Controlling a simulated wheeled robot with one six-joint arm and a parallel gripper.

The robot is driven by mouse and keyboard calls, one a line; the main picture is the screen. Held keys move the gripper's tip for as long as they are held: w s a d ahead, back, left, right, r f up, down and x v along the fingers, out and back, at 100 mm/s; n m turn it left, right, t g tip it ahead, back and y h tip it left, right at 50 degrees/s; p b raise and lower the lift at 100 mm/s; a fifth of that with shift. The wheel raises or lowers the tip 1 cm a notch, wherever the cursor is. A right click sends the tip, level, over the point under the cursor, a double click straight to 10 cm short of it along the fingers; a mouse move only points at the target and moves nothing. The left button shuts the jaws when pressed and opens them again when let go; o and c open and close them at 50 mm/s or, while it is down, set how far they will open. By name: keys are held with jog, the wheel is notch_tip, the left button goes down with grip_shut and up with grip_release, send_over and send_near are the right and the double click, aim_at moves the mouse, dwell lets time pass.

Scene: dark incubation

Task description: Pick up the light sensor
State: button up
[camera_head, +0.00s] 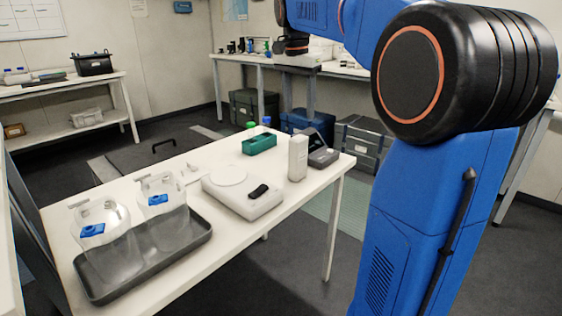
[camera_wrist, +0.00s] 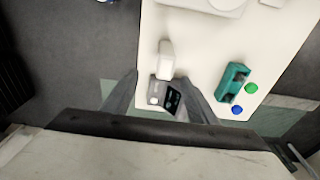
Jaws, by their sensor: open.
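The likely light sensor is a small grey device (camera_head: 321,152) with a dark sloped face, at the right end of the white table. In the wrist view the device (camera_wrist: 165,97) shows a pale round spot and a dark display. My gripper (camera_wrist: 158,80) is open and empty, with one finger on each side of the device in the picture. I cannot tell how high the fingers are above it. The fingers do not show in the head view.
A white upright box (camera_head: 298,158) stands close beside the device. A white scale (camera_head: 240,199) and a dark tray (camera_head: 205,236) with two clear vessels are further left. The table edge is near the device.

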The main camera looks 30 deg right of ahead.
aim_at(299, 138)
jog(key=f, duration=0.4)
jog(key=w+d+f, duration=0.1)
jog(key=f, duration=0.6)
jog(key=shift+w+d+f, duration=0.15)
jog(key=shift+w+f, duration=0.05)
jog(key=shift+f, duration=0.2)
jog(key=shift+w+d+f, duration=0.1)
jog(key=shift+w+f, duration=0.05)
jog(key=shift+f, duration=0.75)
jog(key=shift+w+d+f, duration=0.1)
jog(key=shift+w+f, duration=0.05)
jog(key=shift+f, duration=0.7)
jog(key=shift+w+d+f, duration=0.1)
jog(key=shift+w+f, duration=0.05)
jog(key=shift+f, duration=0.75)
grip_shut()
